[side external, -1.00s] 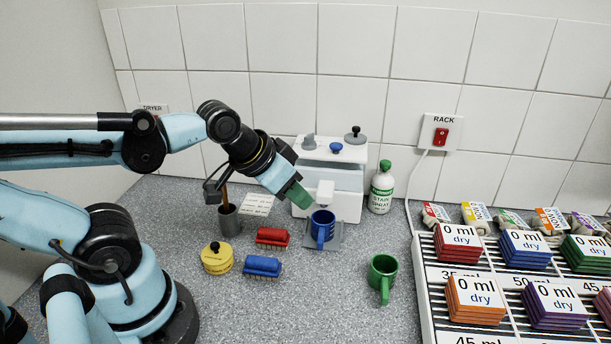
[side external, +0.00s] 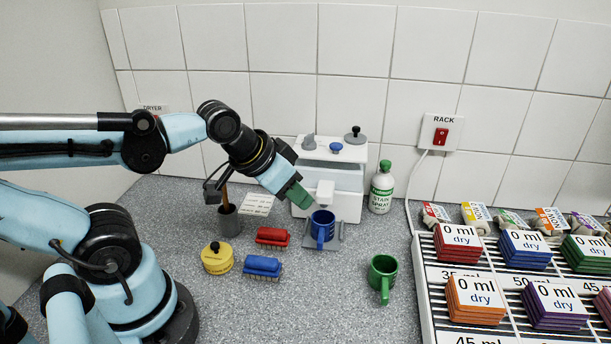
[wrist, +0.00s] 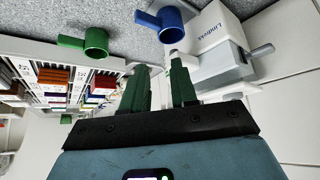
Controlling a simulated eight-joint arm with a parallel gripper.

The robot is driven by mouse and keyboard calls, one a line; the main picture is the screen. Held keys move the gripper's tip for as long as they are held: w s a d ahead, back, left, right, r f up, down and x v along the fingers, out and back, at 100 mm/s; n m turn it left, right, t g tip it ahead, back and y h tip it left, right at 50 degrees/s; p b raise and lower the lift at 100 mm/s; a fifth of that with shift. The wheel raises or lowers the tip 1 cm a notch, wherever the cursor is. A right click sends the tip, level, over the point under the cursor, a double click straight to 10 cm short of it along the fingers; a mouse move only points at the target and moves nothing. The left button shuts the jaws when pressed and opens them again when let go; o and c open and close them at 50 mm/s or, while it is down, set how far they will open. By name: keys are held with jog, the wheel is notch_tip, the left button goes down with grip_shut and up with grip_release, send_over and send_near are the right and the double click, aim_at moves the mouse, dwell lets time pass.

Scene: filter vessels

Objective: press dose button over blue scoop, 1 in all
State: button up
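The white dispenser (side external: 350,205) stands against the tiled wall, with a blue button (side external: 336,147) on its lid and a white spout block (side external: 325,188) on its front. The blue scoop (side external: 322,231), a cup with a handle, stands upright on a grey plate below the spout. It also shows in the wrist view (wrist: 172,19). My gripper (side external: 300,199) points down and right, just left of the spout and above the scoop. In the wrist view its green fingers (wrist: 161,72) are apart with nothing between them. I cannot tell whether they touch the dispenser.
A green cup (side external: 383,275) stands front right. A stain spray bottle (side external: 381,188) is right of the dispenser. Red (side external: 272,237) and blue (side external: 263,266) brushes and a yellow tin (side external: 217,259) lie left. A rack (side external: 428,300) with coloured stacks fills the right.

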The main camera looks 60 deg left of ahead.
jog(key=shift+c, duration=0.2)
grip_shut()
dwell(1.7)
